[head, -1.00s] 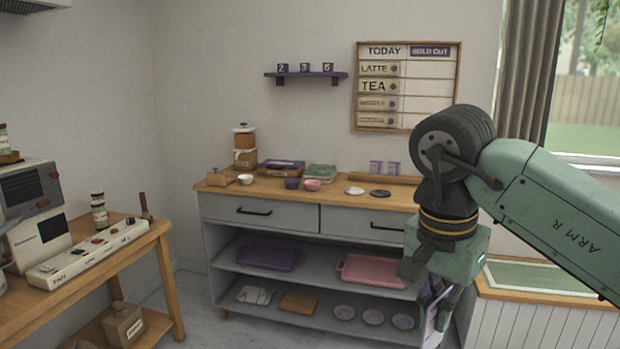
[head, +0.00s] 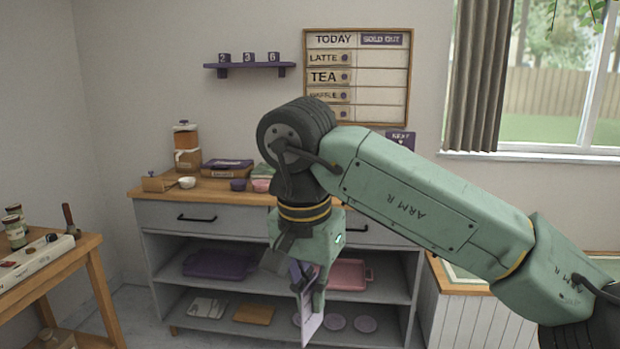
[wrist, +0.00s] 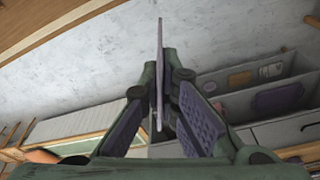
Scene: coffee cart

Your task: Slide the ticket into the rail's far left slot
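The ticket (head: 312,322) is a thin, pale purple-white card. It hangs below my gripper (head: 311,284) in the head view, in front of the lower cabinet shelves. In the wrist view the ticket (wrist: 159,45) stands edge-on between the fingertips of my gripper (wrist: 164,80), which is shut on it. The ticket rail on the cabinet top is hidden behind my arm in the head view, so its far left slot cannot be seen. A purple lettered card (head: 400,141) shows just above my arm.
The grey cabinet has a wooden top (head: 160,190) with a jar (head: 186,150), boxes (head: 226,168) and bowls on it. Its shelves hold a purple tray (head: 218,265), a pink tray (head: 349,275) and plates. A side table (head: 60,275) stands at left, a green-topped bench at right.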

